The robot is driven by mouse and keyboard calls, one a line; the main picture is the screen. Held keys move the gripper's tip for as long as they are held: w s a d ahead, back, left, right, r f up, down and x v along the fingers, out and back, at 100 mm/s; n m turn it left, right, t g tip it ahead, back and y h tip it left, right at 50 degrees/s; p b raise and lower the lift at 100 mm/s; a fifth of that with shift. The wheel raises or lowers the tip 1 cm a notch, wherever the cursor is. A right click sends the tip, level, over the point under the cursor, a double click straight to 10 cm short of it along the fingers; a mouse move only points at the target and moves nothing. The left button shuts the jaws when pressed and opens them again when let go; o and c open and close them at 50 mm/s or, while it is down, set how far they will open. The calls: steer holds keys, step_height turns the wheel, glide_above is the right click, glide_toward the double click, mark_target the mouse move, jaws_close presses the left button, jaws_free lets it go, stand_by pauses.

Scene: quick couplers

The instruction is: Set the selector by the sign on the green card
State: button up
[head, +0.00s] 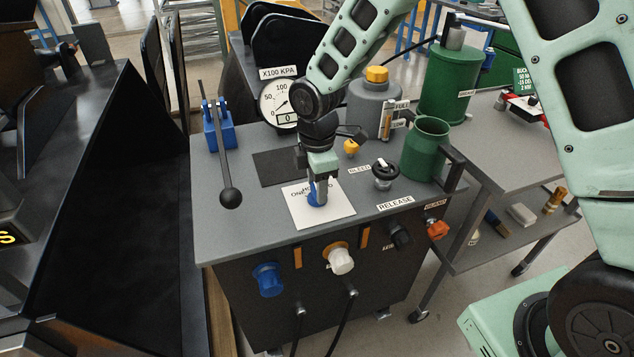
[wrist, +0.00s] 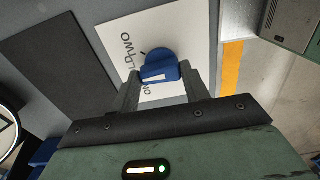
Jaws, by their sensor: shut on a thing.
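The selector is a blue knob (head: 317,192) on a white plate (head: 336,212) on the grey bench top. In the wrist view the blue selector (wrist: 160,66) has a white mark on it, and the plate (wrist: 190,30) carries lettering, with TWO readable and other words partly hidden. My gripper (head: 318,182) points down at the plate, and in the wrist view its two fingers (wrist: 160,88) are shut on either side of the knob. The green card (head: 522,80) stands at the far right on the side trolley; its sign is too small to read surely.
A green jug (head: 427,148), a black-topped bleed knob (head: 384,173) and a yellow knob (head: 351,147) stand right of the plate. A gauge (head: 280,103) is behind, and a blue-based lever (head: 226,155) is left. Blue and white couplers (head: 268,279) are on the front panel.

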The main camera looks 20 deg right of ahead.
steer(key=m, duration=0.4)
steer(key=shift+m+p, duration=0.3)
steer(key=shift+p, duration=0.1)
steer(key=m, duration=0.4)
steer(key=shift+m, duration=0.3)
steer(key=o, duration=1)
steer(key=shift+r, duration=0.1)
step_height(320, 180, up, 17)
steer(key=shift+r, duration=0.15)
